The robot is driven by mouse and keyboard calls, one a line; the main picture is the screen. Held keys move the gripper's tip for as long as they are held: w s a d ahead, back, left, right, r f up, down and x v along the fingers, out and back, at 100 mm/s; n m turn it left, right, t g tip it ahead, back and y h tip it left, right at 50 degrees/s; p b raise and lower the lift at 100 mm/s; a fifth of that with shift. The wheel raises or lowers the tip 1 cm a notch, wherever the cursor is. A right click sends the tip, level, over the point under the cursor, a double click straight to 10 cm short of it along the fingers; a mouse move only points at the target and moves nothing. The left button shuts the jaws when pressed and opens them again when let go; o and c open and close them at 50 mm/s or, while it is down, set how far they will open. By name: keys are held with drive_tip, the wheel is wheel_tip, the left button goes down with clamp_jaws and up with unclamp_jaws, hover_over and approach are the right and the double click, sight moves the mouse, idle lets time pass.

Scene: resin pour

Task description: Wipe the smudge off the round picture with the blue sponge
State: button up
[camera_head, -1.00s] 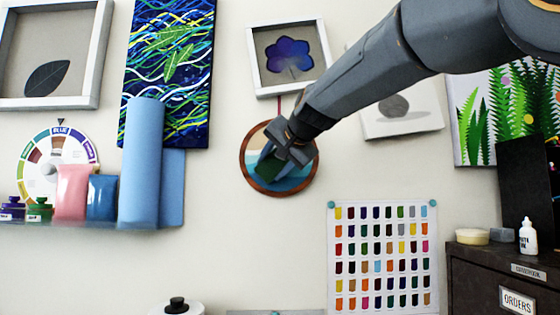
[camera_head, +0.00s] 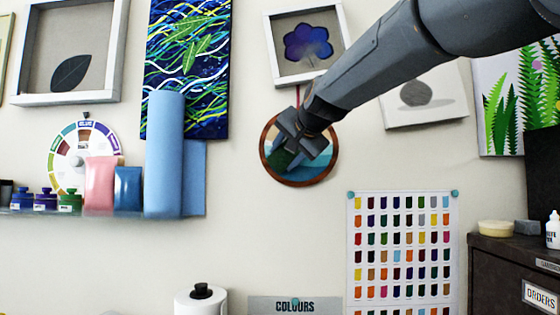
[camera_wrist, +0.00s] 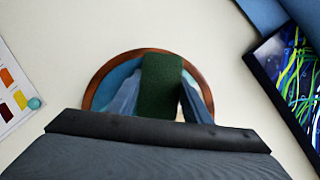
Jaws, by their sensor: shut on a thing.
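The round picture (camera_head: 318,167) hangs on the wall with a brown wooden rim, showing blue, teal and pale bands. My gripper (camera_head: 285,157) is in front of its left and middle part, covering much of it. In the wrist view my gripper (camera_wrist: 160,100) is shut on a block with a dark green face, taken to be the sponge (camera_wrist: 162,85). The picture's rim (camera_wrist: 97,84) shows around it there. The sponge's blue part is hard to make out now. I cannot tell whether the sponge touches the picture. I see no smudge on the uncovered parts.
A framed flower (camera_head: 308,44) hangs just above, and a grey stone picture (camera_head: 425,95) to the right. A colour chart (camera_head: 402,250) is below right. The shelf (camera_head: 100,213) at left holds blue rolls and jars. Bare wall lies below the round picture.

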drive_tip(key=shift+s+d+b, duration=0.15)
drive_tip(key=shift+d+b, duration=1.95)
drive_tip(key=shift+d, duration=0.85)
drive_tip(key=shift+a+p, duration=1.6)
drive_tip(key=shift+a, duration=0.45)
drive_tip(key=shift+a+r+p, duration=0.1)
drive_tip(key=shift+a+p, duration=0.8)
drive_tip(key=shift+p, duration=0.05)
drive_tip(key=shift+w+a+p, duration=0.2)
drive_tip(key=shift+a+p, duration=0.5)
drive_tip(key=shift+a, duration=0.05)
drive_tip(key=shift+s, duration=0.15)
drive_tip(key=shift+s+p, duration=0.4)
drive_tip(key=shift+s, duration=1.5)
drive_tip(key=shift+s+a, duration=0.1)
drive_tip(key=shift+s, duration=0.85)
